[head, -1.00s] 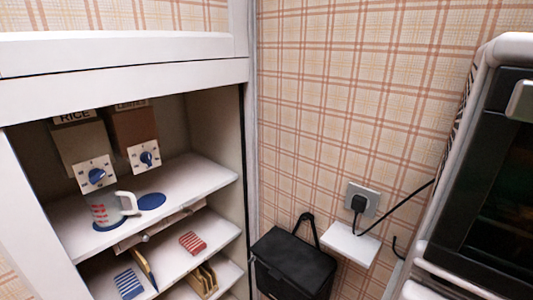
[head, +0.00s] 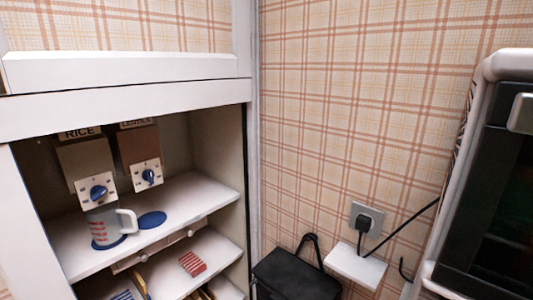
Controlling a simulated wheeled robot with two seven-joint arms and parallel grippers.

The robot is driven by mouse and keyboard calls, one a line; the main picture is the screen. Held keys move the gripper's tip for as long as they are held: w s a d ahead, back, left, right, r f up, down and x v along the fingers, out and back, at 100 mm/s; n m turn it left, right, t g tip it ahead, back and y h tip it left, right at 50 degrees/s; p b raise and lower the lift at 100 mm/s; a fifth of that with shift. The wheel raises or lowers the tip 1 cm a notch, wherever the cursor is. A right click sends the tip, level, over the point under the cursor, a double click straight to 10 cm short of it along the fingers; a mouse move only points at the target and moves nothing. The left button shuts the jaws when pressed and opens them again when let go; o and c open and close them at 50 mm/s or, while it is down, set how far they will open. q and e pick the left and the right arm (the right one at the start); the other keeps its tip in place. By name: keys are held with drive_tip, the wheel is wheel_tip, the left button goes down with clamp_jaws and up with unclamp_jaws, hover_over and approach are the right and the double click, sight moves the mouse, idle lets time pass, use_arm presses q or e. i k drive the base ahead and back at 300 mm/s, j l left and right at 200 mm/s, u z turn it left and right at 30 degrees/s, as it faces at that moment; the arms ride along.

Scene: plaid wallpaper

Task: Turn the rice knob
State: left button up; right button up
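The rice dispenser (head: 84,163) hangs at the left inside the open cabinet, under a label reading RICE. Its blue rice knob (head: 98,193) sits on a white dial plate at the dispenser's lower front. A grey mug (head: 102,225) with red markings and a pale handle stands upright below the knob, on a blue round mat. Neither of my grippers shows in this view.
A second dispenser (head: 139,146) with its own blue knob (head: 149,176) hangs to the right, above an empty blue mat (head: 152,219). Lower shelves hold a red striped item (head: 192,263). A black bag (head: 295,276), a small white shelf (head: 354,267) and a dark-fronted appliance (head: 497,190) stand right.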

sight(97, 192)
drive_tip(key=j+u, duration=0.15)
drive_tip(key=u, duration=1)
